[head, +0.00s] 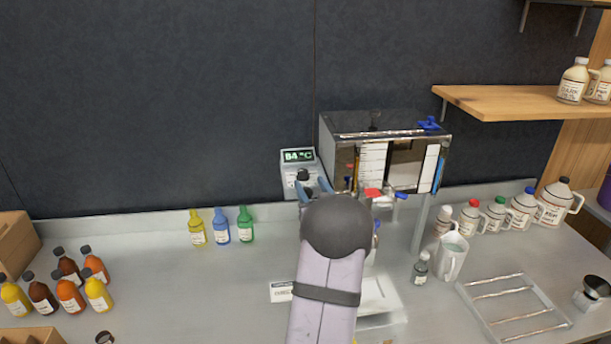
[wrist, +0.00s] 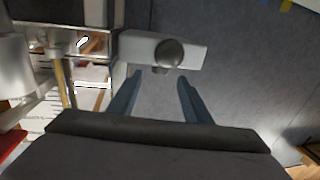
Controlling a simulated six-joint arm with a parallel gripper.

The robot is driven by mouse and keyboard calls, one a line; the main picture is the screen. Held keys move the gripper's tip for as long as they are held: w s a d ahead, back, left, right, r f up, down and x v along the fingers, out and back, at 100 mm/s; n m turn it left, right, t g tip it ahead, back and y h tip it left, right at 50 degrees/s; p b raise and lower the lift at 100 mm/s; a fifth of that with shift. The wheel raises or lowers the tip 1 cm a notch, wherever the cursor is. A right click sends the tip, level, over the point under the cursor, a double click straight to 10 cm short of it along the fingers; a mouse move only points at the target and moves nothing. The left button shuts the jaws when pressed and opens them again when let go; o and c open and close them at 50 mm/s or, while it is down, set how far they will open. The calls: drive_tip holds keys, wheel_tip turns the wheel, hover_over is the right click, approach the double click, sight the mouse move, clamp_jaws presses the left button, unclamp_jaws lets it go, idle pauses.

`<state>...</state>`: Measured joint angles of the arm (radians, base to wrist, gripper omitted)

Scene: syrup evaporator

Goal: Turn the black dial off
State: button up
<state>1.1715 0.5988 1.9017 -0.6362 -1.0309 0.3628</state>
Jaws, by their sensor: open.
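The black dial (head: 303,175) is on the front of a grey control box (head: 288,161) with a green display reading 84 °C, left of the evaporator. In the wrist view the dial (wrist: 169,54) shows as a dark round knob on the pale box (wrist: 134,46). My gripper (head: 314,187) is open, its blue fingers close to the dial in the head view. In the wrist view my gripper (wrist: 159,76) has its fingertips just short of the dial, one toward each side, with nothing between them. The dial's pointer mark cannot be made out.
The steel evaporator (head: 340,165) stands right of the control box, with a red-handled tap (head: 373,193) near my arm. Yellow, blue (head: 220,228) and green bottles stand left on the counter. A white jug (head: 452,257) stands right. The dark wall (head: 160,100) is behind.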

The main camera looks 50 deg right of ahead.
sight(304, 175)
drive_tip(key=shift+p+x, duration=0.75)
drive_tip(key=shift+x, duration=1.9)
drive_tip(key=c, duration=1.1)
